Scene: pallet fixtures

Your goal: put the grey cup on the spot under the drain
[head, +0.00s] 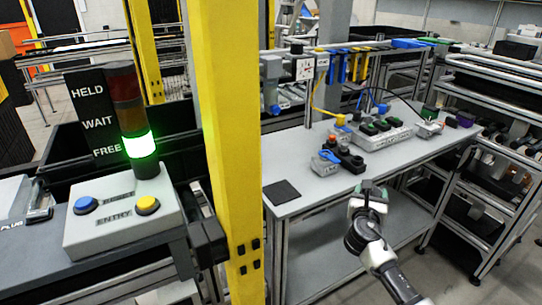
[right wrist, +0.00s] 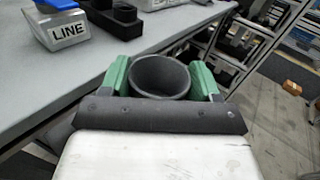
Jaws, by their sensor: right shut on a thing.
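The grey cup (right wrist: 160,78) is between the two green fingers of my right gripper (right wrist: 160,82), which is shut on it. It is open at the top, looks empty inside and seems upright. In the head view my right gripper (head: 369,193) is at the front edge of the grey table, with the cup hard to make out. A dark square spot (head: 282,192) lies bare on the left end of the table, left of the gripper. A grey fitting with a blue part (head: 272,85) is above and behind it, probably the drain. My left gripper is not in view.
A yellow post (head: 228,150) rises left of the table. The tabletop around the spot is clear.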

